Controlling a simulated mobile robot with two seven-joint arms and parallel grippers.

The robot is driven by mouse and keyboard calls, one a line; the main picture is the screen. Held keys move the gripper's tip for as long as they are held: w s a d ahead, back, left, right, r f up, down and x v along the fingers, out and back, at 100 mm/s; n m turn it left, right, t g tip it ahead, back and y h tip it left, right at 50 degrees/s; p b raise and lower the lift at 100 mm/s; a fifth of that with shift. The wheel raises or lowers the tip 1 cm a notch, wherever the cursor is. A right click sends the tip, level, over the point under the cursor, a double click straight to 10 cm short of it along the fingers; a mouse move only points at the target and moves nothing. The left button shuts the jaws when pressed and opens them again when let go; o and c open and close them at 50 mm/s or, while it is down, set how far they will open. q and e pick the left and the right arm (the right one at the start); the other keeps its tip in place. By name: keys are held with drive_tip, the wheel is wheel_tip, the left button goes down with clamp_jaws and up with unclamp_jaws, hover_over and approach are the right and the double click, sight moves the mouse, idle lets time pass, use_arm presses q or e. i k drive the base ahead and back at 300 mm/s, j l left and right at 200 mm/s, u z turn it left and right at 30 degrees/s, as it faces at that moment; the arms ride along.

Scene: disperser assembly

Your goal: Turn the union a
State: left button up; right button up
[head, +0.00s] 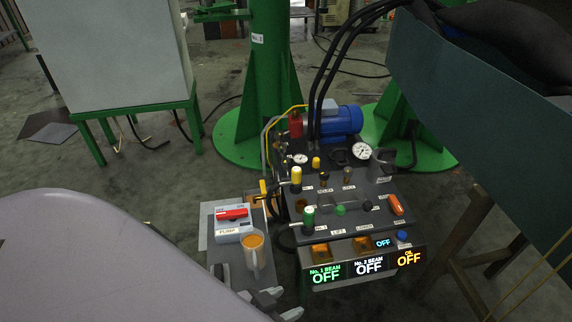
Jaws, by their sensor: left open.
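I cannot make out which part is the union. A dark hydraulic control unit (345,188) stands in the middle, with valve knobs, gauges and hoses on it. My left gripper (281,303) shows at the bottom edge, in front of the unit and left of its lit display panel (368,263). Its two grey fingertips are apart, with nothing seen between them. Most of the gripper is hidden or out of frame. My right gripper is not in view.
A pump switch box (234,226) and an orange-topped cup-like part (255,253) sit on a grey plate left of the unit. A blue motor (342,123) is behind. A green column (268,80) stands at the back. A dark green beam (480,100) fills the upper right.

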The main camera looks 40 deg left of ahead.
sight(278, 134)
drive_tip(key=k+j, duration=0.1)
drive_tip(key=j, duration=0.3)
drive_tip(key=k+j, duration=0.15)
drive_tip(key=j, duration=0.2)
drive_tip(key=k+j, duration=0.1)
drive_tip(key=j, duration=0.3)
drive_tip(key=k+j, duration=0.15)
drive_tip(key=j, duration=0.25)
drive_tip(key=k+j, duration=0.1)
drive_tip(key=j, duration=0.25)
drive_tip(key=k+j, duration=0.15)
drive_tip(key=j, duration=0.25)
